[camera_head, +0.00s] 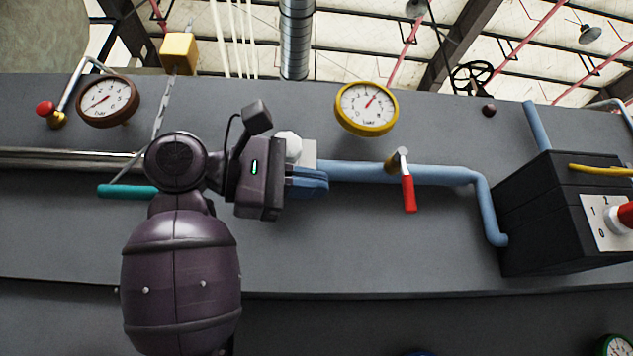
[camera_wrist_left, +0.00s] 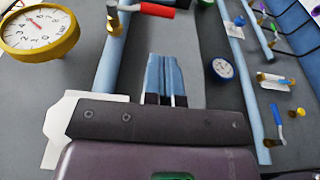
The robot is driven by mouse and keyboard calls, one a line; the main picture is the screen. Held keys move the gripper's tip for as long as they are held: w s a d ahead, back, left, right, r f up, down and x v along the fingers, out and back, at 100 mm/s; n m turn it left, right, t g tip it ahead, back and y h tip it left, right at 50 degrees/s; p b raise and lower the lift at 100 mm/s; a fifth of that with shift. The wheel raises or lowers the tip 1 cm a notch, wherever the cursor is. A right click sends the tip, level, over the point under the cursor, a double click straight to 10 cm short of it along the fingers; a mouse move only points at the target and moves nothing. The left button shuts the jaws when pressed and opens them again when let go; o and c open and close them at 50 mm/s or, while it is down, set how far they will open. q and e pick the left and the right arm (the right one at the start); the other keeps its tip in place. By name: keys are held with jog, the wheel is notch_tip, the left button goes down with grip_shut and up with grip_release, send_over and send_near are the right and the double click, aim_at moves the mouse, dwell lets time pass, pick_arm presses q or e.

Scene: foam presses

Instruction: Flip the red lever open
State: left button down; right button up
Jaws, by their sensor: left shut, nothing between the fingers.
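The red lever (camera_head: 409,193) hangs down from a brass valve (camera_head: 398,161) on the blue pipe (camera_head: 445,176) in the head view. It also shows near the top of the left wrist view (camera_wrist_left: 157,9), beside its brass fitting. My left gripper (camera_head: 326,182) is shut and empty, with its blue fingers to the left of the lever and apart from it. In the left wrist view the fingers (camera_wrist_left: 165,76) are together, pointing up the picture. My right gripper is in neither view.
A yellow-rimmed gauge (camera_head: 367,108) sits above the pipe. A black box (camera_head: 545,225) with a red knob (camera_head: 626,214) stands at the right. A brown gauge (camera_head: 108,101) and a teal handle (camera_head: 127,191) are at the left. The grey panel below the lever is bare.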

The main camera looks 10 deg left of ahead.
pick_arm(q)
jog(key=p, duration=0.2)
send_near(407, 182)
jog(key=w+d+f, duration=0.2)
jog(key=w+d, duration=0.1)
jog(key=d, duration=0.2)
jog(key=shift+w+d, duration=0.5)
jog(key=shift+w, duration=0.05)
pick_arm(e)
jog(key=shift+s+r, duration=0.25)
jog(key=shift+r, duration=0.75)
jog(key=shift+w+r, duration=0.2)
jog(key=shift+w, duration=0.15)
